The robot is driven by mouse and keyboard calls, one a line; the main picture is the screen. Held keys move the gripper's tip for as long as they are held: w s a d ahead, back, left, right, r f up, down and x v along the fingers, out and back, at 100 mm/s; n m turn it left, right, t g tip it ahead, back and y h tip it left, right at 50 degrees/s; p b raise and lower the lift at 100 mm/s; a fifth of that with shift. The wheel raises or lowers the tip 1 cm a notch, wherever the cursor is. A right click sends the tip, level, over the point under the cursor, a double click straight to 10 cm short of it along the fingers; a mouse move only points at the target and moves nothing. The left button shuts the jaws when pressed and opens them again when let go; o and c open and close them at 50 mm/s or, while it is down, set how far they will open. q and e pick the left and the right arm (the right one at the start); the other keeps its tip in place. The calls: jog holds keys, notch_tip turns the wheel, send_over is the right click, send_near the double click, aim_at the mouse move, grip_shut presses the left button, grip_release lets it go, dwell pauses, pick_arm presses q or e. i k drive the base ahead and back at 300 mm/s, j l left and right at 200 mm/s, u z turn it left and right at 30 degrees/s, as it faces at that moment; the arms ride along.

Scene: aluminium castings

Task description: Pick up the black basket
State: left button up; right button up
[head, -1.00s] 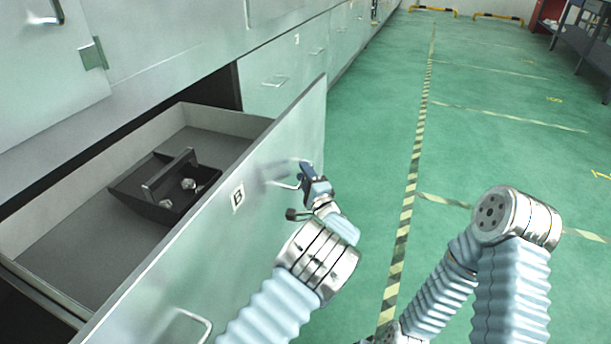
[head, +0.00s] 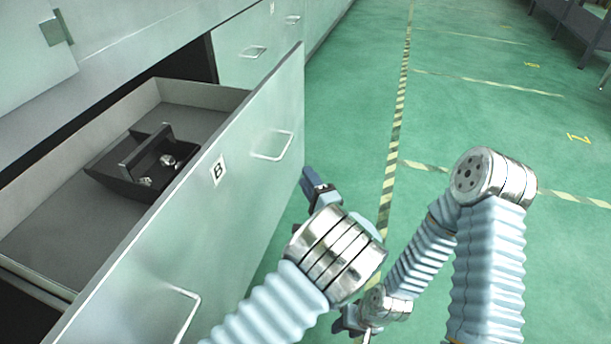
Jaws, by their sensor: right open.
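The black basket (head: 128,167) with an upright handle bar sits inside an open grey drawer (head: 35,235), tilted slightly in the picture, with a few small shiny metal parts in it. My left gripper (head: 315,183) is outside the drawer, to the right of its front panel and apart from the panel's handle (head: 274,148). Its wrist partly hides it, so its jaws are unclear. My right gripper (head: 350,322) is low at the bottom centre over the floor, open and empty, partly cut off by the frame. Both grippers are away from the basket.
The drawer front (head: 200,215), labelled B, stands between my arms and the basket. A second handle (head: 181,312) shows lower on it. Cabinets (head: 245,45) line the left. The green floor (head: 480,110) to the right is clear, with a striped line. A dark rack stands top right.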

aim_at(137, 155)
jog(key=k+l, duration=0.3)
jog(key=k, duration=0.15)
jog(key=k+l, duration=0.3)
jog(key=k, duration=0.15)
